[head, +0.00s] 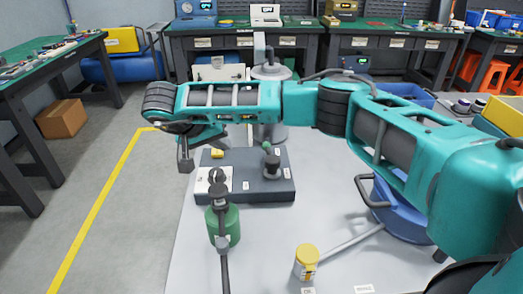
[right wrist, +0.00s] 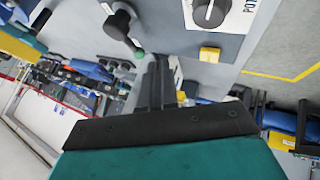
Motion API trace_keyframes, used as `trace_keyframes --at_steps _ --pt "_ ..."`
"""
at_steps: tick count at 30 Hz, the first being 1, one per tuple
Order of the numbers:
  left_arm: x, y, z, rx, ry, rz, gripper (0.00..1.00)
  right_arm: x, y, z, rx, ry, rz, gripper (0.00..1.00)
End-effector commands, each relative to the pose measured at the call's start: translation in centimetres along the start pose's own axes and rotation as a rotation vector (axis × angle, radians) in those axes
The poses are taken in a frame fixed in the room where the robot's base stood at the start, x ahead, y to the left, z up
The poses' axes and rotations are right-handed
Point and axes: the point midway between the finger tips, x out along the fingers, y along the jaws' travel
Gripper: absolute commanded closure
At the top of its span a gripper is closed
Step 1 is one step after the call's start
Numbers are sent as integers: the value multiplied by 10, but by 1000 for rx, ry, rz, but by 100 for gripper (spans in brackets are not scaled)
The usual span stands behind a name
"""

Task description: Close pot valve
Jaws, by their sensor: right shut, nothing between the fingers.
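The pot valve is a dark round knob (head: 216,175) on a white plate at the left end of a grey valve box (head: 245,194). In the right wrist view the knob (right wrist: 209,12) shows at the top, beside the letters "POT". A second black valve handle (head: 271,163) with a green tip stands on the right part of the box; it also shows in the right wrist view (right wrist: 119,24). My right gripper (head: 185,165) is shut and empty, left of the box and apart from the knob. Its fingers (right wrist: 155,82) are together in the wrist view. My left gripper is not in view.
A green bottle (head: 231,225) with a dark hose stands in front of the box. A yellow-capped jar (head: 307,262) and a blue round container (head: 399,215) stand to the right. A grey metal vessel (head: 271,72) stands behind.

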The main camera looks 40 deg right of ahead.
Motion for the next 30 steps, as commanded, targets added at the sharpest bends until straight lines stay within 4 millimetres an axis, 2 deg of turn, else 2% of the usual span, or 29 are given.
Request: trace_keyframes --at_steps 4,8,19,21,24,30 --pt "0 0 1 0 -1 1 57 7 -1 2 -38 6 1 100" --pt "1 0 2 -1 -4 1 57 27 0 2 -36 3 4 100" --pt "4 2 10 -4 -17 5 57 105 0 2 -33 3 4 100" --pt "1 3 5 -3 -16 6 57 105 14 -2 -32 4 1 100" --pt "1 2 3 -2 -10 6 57 109 25 -3 -33 4 1 100" --pt "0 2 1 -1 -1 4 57 113 36 -4 -34 6 0 100"
